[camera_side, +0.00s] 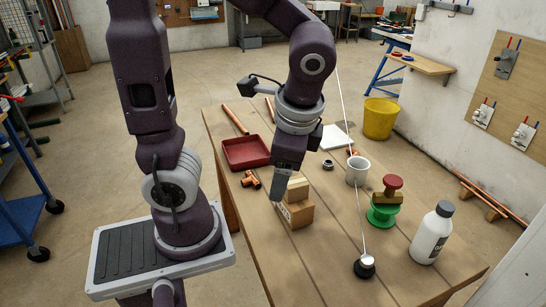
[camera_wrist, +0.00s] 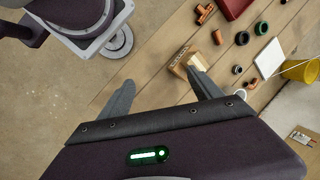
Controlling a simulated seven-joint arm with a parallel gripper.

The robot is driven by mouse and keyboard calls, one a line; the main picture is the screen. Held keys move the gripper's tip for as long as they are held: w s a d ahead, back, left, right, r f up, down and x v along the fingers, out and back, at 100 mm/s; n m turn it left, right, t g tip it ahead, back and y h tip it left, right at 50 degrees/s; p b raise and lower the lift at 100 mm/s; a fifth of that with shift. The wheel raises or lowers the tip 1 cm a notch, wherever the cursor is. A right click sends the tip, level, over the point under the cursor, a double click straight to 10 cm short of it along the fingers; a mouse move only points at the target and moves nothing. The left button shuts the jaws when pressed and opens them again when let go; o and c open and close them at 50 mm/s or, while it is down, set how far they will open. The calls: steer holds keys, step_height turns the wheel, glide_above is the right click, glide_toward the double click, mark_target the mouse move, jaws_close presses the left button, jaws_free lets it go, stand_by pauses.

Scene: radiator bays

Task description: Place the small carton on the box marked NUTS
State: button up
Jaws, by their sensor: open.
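The box marked NUTS (camera_side: 297,214) is a brown wooden-looking block on the workbench; its lettered side also shows in the wrist view (camera_wrist: 179,56). The small carton (camera_side: 298,189) is a pale tan block and appears to rest on top of that box, partly hidden by my gripper in the side view. In the wrist view the carton (camera_wrist: 198,62) is partly behind a fingertip. My gripper (camera_side: 283,196) points down beside the carton, on its left in the side view. Its two fingers (camera_wrist: 162,84) are spread wide with nothing between them. I cannot tell whether a finger touches the carton.
A red tray (camera_side: 246,153) and copper fittings (camera_side: 251,180) lie left of the box. A white cup (camera_side: 357,171), a green spool (camera_side: 382,214) with a red-knobbed piece above, a black-based item (camera_side: 364,267) and a white bottle (camera_side: 432,236) stand right. The front planks are bare.

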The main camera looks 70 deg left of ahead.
steer(key=s+d+r+n+t+h, duration=0.3)
steer(key=s+d+r+n+t, duration=0.1)
steer(key=r+n+t, duration=0.1)
steer(key=shift+r+n+t+h, duration=0.35)
steer(key=shift+r+n, duration=0.25)
steer(key=shift+r, duration=0.2)
